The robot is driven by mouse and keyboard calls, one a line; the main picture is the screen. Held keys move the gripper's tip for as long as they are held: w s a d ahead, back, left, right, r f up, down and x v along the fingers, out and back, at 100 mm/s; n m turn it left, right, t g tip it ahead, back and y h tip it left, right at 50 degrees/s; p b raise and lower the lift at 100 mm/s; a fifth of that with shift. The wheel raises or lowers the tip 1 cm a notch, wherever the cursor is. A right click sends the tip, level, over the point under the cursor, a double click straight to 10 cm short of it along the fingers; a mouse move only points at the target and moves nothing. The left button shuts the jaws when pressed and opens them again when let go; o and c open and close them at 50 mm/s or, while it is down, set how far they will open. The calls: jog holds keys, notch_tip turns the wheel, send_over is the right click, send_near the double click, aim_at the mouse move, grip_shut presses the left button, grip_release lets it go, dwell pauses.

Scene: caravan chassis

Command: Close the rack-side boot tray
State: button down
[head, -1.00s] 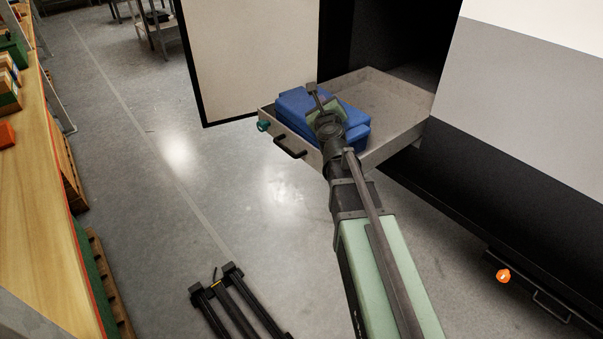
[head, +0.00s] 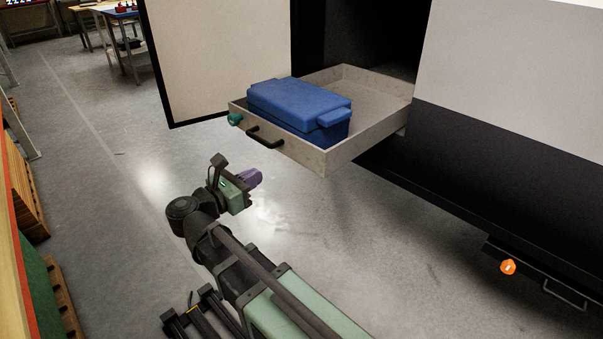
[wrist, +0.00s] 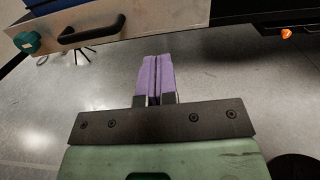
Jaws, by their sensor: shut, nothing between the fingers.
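The boot tray (head: 376,134) is a grey, shallow drawer pulled out of the dark opening in the caravan body. Its front has a black bar handle (head: 266,137) and a teal knob (head: 235,119) at the left end. A blue lidded box (head: 299,104) sits inside it. My gripper (head: 255,177) is out in front of the tray, below and apart from the handle. Its purple fingers (wrist: 155,78) are shut together with nothing between them. In the wrist view the tray front (wrist: 150,17) and handle (wrist: 92,28) show beyond the fingertips, up and to the left.
An open white door panel (head: 205,50) stands left of the tray. A low closed drawer with a handle (head: 565,294) and an orange knob (head: 508,267) is at lower right. A wooden bench (head: 15,235) runs along the left edge. Floor before the tray is clear.

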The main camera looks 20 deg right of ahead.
send_near(303, 152)
jog(key=x, duration=0.7)
jog(key=shift+w+d, duration=0.15)
jog(key=shift+d, duration=0.1)
